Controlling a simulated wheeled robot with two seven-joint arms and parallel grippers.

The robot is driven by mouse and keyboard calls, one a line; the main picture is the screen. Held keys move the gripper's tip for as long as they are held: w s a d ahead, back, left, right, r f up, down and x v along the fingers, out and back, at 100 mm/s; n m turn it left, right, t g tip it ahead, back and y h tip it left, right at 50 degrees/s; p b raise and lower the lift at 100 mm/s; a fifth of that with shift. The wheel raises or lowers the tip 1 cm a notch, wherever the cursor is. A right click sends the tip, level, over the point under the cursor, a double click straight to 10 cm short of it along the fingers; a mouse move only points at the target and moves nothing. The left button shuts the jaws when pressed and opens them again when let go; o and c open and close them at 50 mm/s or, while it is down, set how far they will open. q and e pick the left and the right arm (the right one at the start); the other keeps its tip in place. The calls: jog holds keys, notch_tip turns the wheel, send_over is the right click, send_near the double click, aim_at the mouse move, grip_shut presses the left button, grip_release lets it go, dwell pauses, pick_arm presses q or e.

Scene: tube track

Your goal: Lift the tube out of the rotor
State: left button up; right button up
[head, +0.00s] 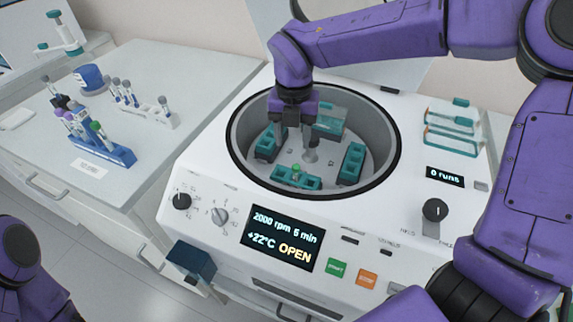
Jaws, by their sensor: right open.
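The open centrifuge rotor (338,172) sits in the round bowl of the white machine, with several teal buckets around a grey hub. A tube with a green cap (296,169) shows in the front bucket (297,182); only its top is visible. My right gripper (294,138) reaches down into the bowl from above, behind and above this tube. It is open, with no tube visible between its fingers. Its fingers partly cover the rotor's middle. Of my left arm only a purple link shows at the bottom left; its gripper is out of view.
The bowl's dark rim (241,176) surrounds my right gripper. The front panel's display (280,238) reads OPEN. A blue tube rack (105,150) and a white rack (160,118) stand on the left bench. Teal buckets (450,128) sit right of the bowl.

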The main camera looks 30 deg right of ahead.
aim_at(296, 166)
jog(key=f, duration=0.3)
jog(key=s+f+p, duration=0.1)
jog(key=f, duration=0.6)
jog(key=shift+s+d, duration=0.15)
jog(key=shift+d, duration=0.1)
jog(key=c, duration=0.9)
